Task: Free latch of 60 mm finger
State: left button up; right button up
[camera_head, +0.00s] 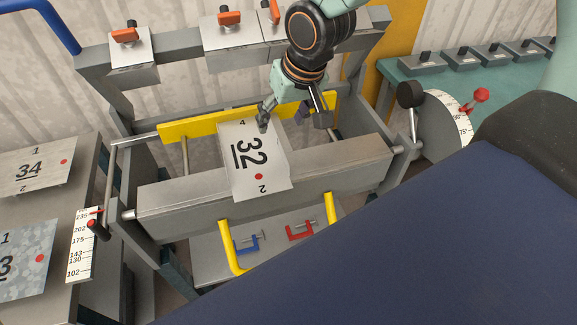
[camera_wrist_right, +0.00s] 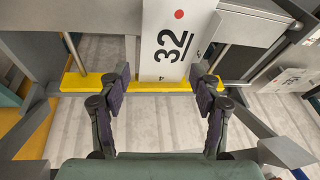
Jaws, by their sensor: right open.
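Several clamp fingers with orange latches sit along the bender's top beam: a left finger (camera_head: 133,56) with its latch (camera_head: 125,35), a wider middle finger (camera_head: 230,38) with its latch (camera_head: 229,18), and a right latch (camera_head: 271,10) partly hidden by my arm. No width marks are readable on them, so I cannot tell which is the 60 mm finger. My right gripper (camera_head: 293,117) is open and empty, below and in front of the beam, over the far end of the sheet marked 32 (camera_head: 254,175). It also shows open in the right wrist view (camera_wrist_right: 160,85).
The sheet rests across the grey bed (camera_head: 180,195), near the yellow bar (camera_head: 190,128). A dial (camera_head: 445,118) stands at right. Grey blocks (camera_head: 462,58) line the back bench. Marked sheets (camera_head: 35,168) lie on the left table. Blue and red clamps (camera_head: 300,230) lie below.

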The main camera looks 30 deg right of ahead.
jog(key=s+f+b, duration=0.1)
jog(key=f, duration=0.1)
jog(key=s+f+b, duration=0.1)
jog(key=f, duration=0.2)
jog(key=s+f, duration=0.1)
jog(key=f, duration=0.1)
jog(key=shift+s+a+f+b, duration=0.1)
jog(key=shift+a+f+b, duration=0.25)
jog(key=shift+b, duration=0.05)
jog(key=shift+a+f+g, duration=0.2)
jog(key=shift+f+g, duration=0.1)
jog(key=shift+f, duration=0.25)
jog(key=shift+s+d+r, duration=0.1)
jog(key=shift+s, duration=0.1)
